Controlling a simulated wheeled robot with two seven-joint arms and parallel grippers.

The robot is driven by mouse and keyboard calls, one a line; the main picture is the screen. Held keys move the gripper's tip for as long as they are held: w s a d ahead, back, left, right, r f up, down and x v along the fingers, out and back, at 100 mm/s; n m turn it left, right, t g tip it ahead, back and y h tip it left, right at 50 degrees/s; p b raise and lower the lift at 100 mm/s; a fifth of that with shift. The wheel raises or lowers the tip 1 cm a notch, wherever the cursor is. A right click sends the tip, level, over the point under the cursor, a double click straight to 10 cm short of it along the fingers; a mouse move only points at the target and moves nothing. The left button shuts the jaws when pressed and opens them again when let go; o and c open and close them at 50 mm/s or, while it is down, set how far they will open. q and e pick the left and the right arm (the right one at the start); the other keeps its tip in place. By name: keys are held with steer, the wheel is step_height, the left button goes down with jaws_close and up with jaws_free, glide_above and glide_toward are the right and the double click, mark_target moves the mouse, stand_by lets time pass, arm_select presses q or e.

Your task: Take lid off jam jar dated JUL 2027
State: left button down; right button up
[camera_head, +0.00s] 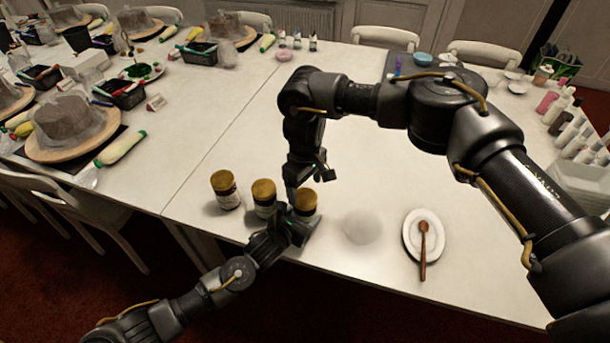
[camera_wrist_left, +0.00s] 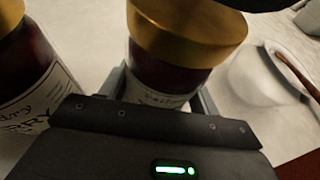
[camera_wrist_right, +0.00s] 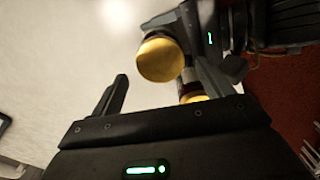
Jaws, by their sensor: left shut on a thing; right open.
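Three jam jars with gold lids and dark contents stand in a row near the table's front edge: a left jar (camera_head: 225,191), a middle jar (camera_head: 264,197) and a right jar (camera_head: 305,203). My left gripper (camera_head: 291,222) is shut on the body of the right jar, below its lid; this jar also shows in the left wrist view (camera_wrist_left: 172,80). No date can be read on the labels. My right gripper (camera_head: 308,182) is open and empty, pointing down above the jars. In the right wrist view a gold lid (camera_wrist_right: 161,59) lies beyond its fingers.
A round whitish translucent thing (camera_head: 362,226) lies right of the jars. Further right is a white oval dish (camera_head: 411,243) with a wooden spoon (camera_head: 423,250). Bottles (camera_head: 565,125) line the right edge.

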mark_target(305, 197)
steer(key=shift+f, duration=1.7)
